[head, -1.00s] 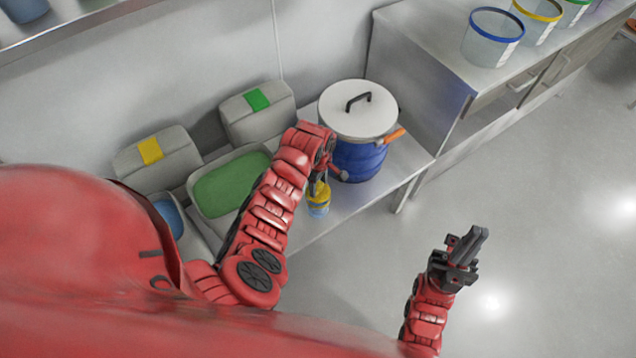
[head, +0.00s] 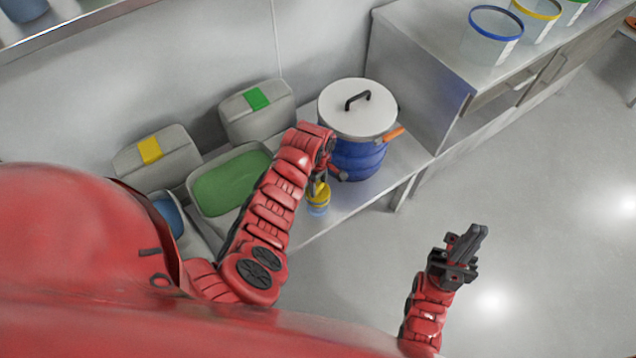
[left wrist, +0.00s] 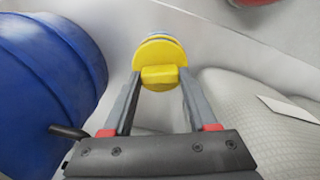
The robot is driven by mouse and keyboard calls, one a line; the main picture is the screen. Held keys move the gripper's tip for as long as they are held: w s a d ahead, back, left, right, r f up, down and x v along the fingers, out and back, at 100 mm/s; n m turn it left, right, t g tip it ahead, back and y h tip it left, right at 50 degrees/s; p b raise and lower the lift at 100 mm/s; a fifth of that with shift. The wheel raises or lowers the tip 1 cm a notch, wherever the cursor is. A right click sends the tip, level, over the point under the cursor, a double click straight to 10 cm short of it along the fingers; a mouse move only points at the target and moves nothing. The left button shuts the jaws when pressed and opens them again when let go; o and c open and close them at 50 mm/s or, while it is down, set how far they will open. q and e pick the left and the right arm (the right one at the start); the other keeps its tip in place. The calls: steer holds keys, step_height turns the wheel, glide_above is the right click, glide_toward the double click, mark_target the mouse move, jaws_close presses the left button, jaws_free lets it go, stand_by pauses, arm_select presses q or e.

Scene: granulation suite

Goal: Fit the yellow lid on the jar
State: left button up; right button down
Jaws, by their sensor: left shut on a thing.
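The yellow lid (head: 321,191) is held by its knob in my left gripper (head: 317,182). In the left wrist view, the lid (left wrist: 160,52) shows between the fingertips of my left gripper (left wrist: 160,76), which are shut on the knob. The small clear jar (head: 318,209) with a blue band stands upright at the bench's front edge, directly below the lid. In the left wrist view most of the jar (left wrist: 157,36) is hidden behind the lid. I cannot tell whether the lid touches the rim or is seated. My right gripper (head: 470,243) is over the floor, empty, its fingers looking closed together.
A blue drum (head: 358,158) with a white lid and orange side handle stands close to the right of my left gripper. A green tray (head: 262,150) and grey containers (head: 257,115) stand behind and left. Rimmed tubs (head: 491,38) stand on the right cabinet. The floor there is clear.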

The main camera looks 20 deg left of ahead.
mark_target(318, 186)
arm_select(q)
steer(key=shift+f, duration=0.65)
steer(key=o, duration=1.4)
step_height(318, 186, up, 8)
steer(key=shift+w+b, duration=0.1)
steer(key=shift+b, duration=0.35)
step_height(318, 186, up, 9)
steer(key=p, duration=0.5)
steer(key=shift+r, duration=0.2)
